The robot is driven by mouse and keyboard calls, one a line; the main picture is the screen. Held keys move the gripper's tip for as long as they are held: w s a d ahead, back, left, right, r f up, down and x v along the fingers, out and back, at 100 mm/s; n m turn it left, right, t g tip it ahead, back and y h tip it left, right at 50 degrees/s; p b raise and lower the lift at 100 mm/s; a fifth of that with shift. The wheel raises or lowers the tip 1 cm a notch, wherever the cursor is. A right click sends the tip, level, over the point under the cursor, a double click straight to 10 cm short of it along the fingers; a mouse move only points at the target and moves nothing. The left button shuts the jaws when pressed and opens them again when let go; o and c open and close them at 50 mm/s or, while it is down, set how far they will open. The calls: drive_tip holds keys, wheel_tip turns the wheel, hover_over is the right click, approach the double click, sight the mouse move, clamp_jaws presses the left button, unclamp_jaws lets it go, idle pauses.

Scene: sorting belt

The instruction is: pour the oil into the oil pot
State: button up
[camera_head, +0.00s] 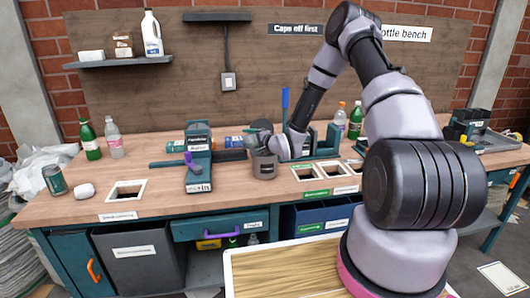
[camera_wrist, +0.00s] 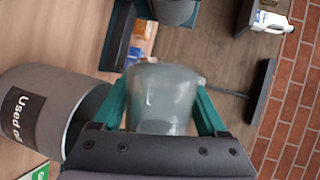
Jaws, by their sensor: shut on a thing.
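My gripper (camera_wrist: 165,108) is shut on a translucent, pale grey-green bottle (camera_wrist: 163,92), with one teal finger on each side of it. The grey oil pot (camera_wrist: 32,115), labelled "Used oil", stands at the left of the wrist view, which is turned on its side. In the head view the oil pot (camera_head: 265,167) stands on the bench near its front middle. My gripper (camera_head: 277,147) is just above it and to its right. The bottle is hard to make out in the head view. I cannot tell its exact tilt or whether oil is flowing.
A teal machine (camera_head: 198,158) stands left of the pot. Framed openings (camera_head: 318,175) are cut in the bench at its right. A green bottle (camera_head: 89,140) and a clear bottle (camera_head: 114,138) stand far left. A shelf (camera_head: 118,61) hangs on the back board.

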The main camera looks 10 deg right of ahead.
drive_tip(key=shift+d+r+m, duration=0.1)
drive_tip(key=shift+r+m, duration=0.05)
drive_tip(key=shift+m, duration=0.15)
drive_tip(key=shift+w+d, duration=0.1)
drive_tip(key=shift+w+d+f+m+y, duration=0.15)
drive_tip(key=shift+f+m+y, duration=0.25)
drive_tip(key=shift+m, duration=0.4)
drive_tip(key=shift+w+d+r+m+g+y, duration=0.15)
drive_tip(key=shift+d+r+m+y, duration=0.2)
drive_tip(key=shift+m, duration=0.5)
drive_tip(key=shift+w+d+r+m+g+y, duration=0.1)
drive_tip(key=shift+w+d+r+m+y, duration=0.2)
drive_tip(key=shift+m, duration=0.6)
drive_tip(key=shift+w+d+r+m+g+y, duration=0.1)
drive_tip(key=shift+d+r+m+y, duration=0.3)
drive_tip(key=shift+m, duration=0.45)
drive_tip(key=shift+w+d+r+m+y+p, duration=0.1)
drive_tip(key=shift+d+r+m+y+p, duration=0.15)
drive_tip(key=shift+d+r+m+p, duration=0.4)
drive_tip(key=shift+w+r+m, duration=0.1)
drive_tip(key=shift+r+m, duration=0.1)
drive_tip(key=shift+m, duration=0.25)
drive_tip(key=shift+a, duration=0.1)
drive_tip(key=shift+p, duration=0.5)
